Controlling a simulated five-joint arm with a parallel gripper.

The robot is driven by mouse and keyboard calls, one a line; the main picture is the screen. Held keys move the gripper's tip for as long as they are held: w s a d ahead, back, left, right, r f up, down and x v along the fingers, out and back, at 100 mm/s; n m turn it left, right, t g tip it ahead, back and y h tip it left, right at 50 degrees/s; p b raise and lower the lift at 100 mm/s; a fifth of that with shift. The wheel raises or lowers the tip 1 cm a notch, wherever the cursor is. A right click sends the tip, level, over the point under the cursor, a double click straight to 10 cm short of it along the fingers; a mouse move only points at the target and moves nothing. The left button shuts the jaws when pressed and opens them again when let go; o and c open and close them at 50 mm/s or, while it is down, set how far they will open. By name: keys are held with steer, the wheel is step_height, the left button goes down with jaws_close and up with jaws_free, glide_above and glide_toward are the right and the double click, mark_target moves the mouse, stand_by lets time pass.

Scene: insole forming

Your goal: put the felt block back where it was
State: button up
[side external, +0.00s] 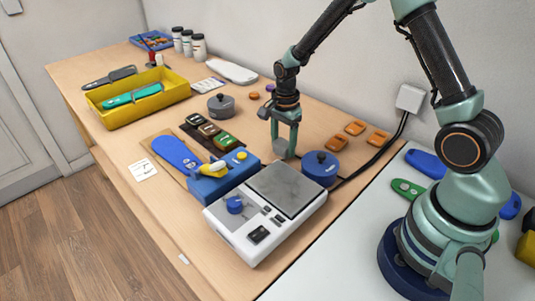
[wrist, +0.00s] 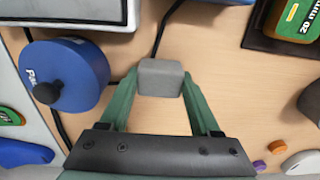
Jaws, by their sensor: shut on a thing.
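The felt block (wrist: 161,77) is a small grey block. In the wrist view my gripper (wrist: 160,88) is shut on it, with a green finger at each side. In the side view the block (side external: 280,147) hangs between the fingertips of my gripper (side external: 284,150), just left of the blue round pot and behind the scale. It is low over the wooden table; I cannot tell whether it touches the surface.
The blue round pot (side external: 320,168) and the white scale (side external: 237,233) stand close by. A dark tray (wrist: 262,42) of labelled blocks, a grey lidded pot (side external: 221,106) and orange pieces (side external: 379,138) lie around. Bare table (side external: 335,118) shows behind the gripper.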

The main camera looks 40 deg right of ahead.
mark_target(283, 142)
steer(key=shift+f, duration=0.45)
steer(key=o, duration=1.3)
steer(key=shift+f, duration=0.15)
step_height(283, 142, up, 12)
steer(key=s+a+r+n+t, duration=0.2)
steer(key=s+r+n, duration=0.4)
steer(key=n, duration=0.3)
steer(key=s+a+r+n+t, duration=0.2)
steer(key=s+r+n, duration=0.4)
steer(key=n, duration=0.3)
steer(key=shift+s+a+t, duration=0.3)
steer(key=shift+s+t, duration=0.5)
steer(key=shift+s, duration=0.1)
